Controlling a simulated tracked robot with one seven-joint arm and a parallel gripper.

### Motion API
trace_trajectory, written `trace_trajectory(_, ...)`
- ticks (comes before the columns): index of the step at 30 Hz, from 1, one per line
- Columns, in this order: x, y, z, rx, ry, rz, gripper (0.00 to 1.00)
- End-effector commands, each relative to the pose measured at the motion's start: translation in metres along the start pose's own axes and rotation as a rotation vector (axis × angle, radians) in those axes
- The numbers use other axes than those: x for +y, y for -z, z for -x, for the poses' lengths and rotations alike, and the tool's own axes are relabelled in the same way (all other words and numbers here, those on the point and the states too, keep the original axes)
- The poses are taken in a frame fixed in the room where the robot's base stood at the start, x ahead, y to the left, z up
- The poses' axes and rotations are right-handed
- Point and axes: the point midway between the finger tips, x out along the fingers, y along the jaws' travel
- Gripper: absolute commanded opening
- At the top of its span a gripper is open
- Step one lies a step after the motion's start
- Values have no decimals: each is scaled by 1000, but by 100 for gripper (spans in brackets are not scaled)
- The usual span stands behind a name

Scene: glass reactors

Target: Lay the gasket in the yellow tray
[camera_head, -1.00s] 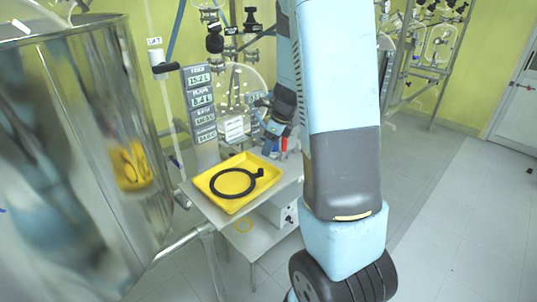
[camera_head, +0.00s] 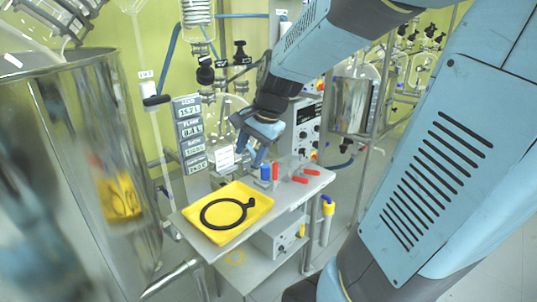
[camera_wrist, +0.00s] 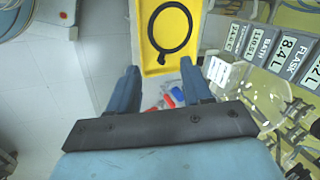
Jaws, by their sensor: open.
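The black ring-shaped gasket (camera_head: 222,213), with a small tab on its rim, lies flat inside the yellow tray (camera_head: 205,233). The tray stands on the metal cart's top. In the wrist view the gasket (camera_wrist: 152,32) lies in the tray (camera_wrist: 142,63), beyond my fingertips. My gripper (camera_wrist: 159,70) is open and empty, with both blue fingers apart. In the head view my gripper (camera_head: 252,158) is above the cart, behind and right of the tray, apart from the gasket.
The cart top (camera_head: 305,185) also holds a blue and a red cylinder (camera_head: 275,172) and red-handled items (camera_head: 305,178). A label panel (camera_head: 189,130) stands behind the tray. A large steel vessel (camera_head: 80,170) is at left, a control box (camera_head: 305,125) behind.

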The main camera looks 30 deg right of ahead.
Motion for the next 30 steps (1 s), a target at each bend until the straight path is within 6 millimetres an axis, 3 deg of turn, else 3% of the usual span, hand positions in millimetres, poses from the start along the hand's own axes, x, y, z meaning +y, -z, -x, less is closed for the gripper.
trace_trajectory(6,22,-41,42,85,0,432,49)
trace_trajectory(15,55,-80,77,211,-68,920,49)
trace_trajectory(21,70,-80,86,245,-100,1044,49)
trace_trajectory(30,70,-81,86,247,-103,1054,49)
